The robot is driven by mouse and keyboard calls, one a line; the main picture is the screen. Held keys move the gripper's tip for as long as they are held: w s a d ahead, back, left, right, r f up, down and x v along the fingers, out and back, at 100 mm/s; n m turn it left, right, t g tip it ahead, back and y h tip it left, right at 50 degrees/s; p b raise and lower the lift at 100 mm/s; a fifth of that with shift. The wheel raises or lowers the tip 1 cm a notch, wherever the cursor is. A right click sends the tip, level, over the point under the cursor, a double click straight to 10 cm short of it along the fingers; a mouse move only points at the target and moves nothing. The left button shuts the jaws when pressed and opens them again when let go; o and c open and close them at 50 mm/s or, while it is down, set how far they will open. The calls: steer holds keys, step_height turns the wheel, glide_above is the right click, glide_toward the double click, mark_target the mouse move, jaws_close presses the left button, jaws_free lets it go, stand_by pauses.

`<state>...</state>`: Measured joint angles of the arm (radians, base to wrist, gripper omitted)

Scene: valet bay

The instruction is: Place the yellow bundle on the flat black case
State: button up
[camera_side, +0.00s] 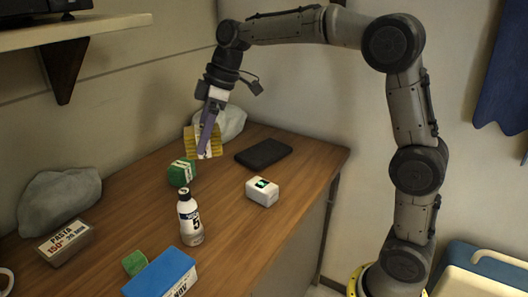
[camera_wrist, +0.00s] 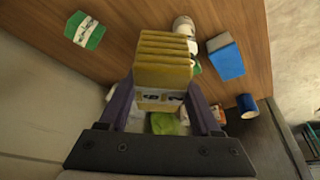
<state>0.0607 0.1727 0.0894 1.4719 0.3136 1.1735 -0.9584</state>
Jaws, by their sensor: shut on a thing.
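The yellow bundle (camera_side: 190,143) is a ribbed stack with a pale band around it. My gripper (camera_side: 204,148) is shut on it, with a purple finger across its front in the side view. The bundle (camera_wrist: 163,65) fills the middle of the wrist view, between my two gripper fingers (camera_wrist: 160,105). It appears to be held above the table. The flat black case (camera_side: 264,153) lies on the table to the right of the bundle in the side view, with its top bare. I cannot make out the case in the wrist view.
A green banded bundle (camera_side: 182,172) stands below my gripper in the side view. A white box (camera_side: 262,191) sits in front of the case. A pale lumpy bag (camera_side: 234,121) lies behind.

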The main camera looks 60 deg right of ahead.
steer(key=s+d+m+t+h, duration=0.1)
steer(key=s+d+m, duration=0.15)
steer(key=d, duration=0.65)
steer(key=s+d+m+h, duration=0.15)
steer(key=d+m, duration=0.25)
steer(key=d, duration=0.5)
steer(key=s+d+m+t+h, duration=0.1)
steer(key=s+d+m, duration=0.2)
steer(key=d, duration=0.6)
glide_toward(260, 149)
steer(key=shift+w+a, duration=0.2)
steer(key=shift+w, duration=0.6)
steer(key=shift+w+d+f, duration=0.25)
steer(key=shift+w+f, duration=0.15)
steer(key=shift+f, duration=1.75)
steer(key=shift+f, duration=0.15)
